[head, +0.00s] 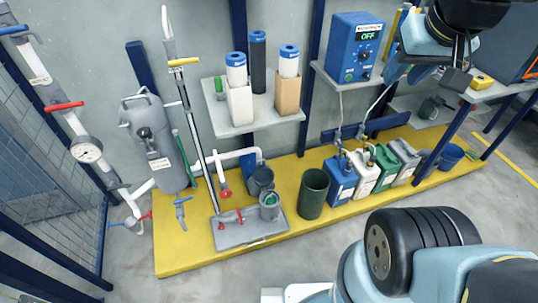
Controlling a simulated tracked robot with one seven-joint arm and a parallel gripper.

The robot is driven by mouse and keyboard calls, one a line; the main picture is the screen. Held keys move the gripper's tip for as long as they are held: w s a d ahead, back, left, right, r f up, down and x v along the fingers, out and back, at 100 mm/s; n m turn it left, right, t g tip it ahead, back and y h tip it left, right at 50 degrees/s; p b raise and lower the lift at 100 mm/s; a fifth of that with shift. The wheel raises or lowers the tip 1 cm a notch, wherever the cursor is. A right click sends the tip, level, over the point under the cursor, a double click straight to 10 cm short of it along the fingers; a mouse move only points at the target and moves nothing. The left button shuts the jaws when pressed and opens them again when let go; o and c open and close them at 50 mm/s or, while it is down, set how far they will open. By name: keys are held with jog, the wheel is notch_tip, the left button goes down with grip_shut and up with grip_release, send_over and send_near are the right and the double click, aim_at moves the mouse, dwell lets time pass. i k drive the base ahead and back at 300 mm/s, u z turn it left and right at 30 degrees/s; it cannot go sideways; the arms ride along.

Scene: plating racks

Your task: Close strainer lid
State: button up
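The strainer appears to be the grey upright vessel (171,158) on the left, standing against the wall with a white label on its front. Its top (141,99) carries grey fittings and a dark round knob on the near side. I cannot tell clearly which part is the lid or how far it stands open. My gripper (457,77) is at the upper right, far from the vessel, in front of the shelf at that side. Its dark fingers show only edge-on, so their opening is unclear. I see nothing held in it.
A yellow platform (180,262) runs along the wall. On it are a grey tray (232,236), a dark green bin (313,193) and several jerrycans (340,179). A shelf (217,120) holds filter cartridges. Pipes with red and yellow handles flank the vessel. The foreground floor is partly open.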

aim_at(263, 176)
jog(key=k, duration=0.45)
jog(key=u, duration=0.3)
jog(key=i, duration=0.9)
jog(key=z, duration=0.65)
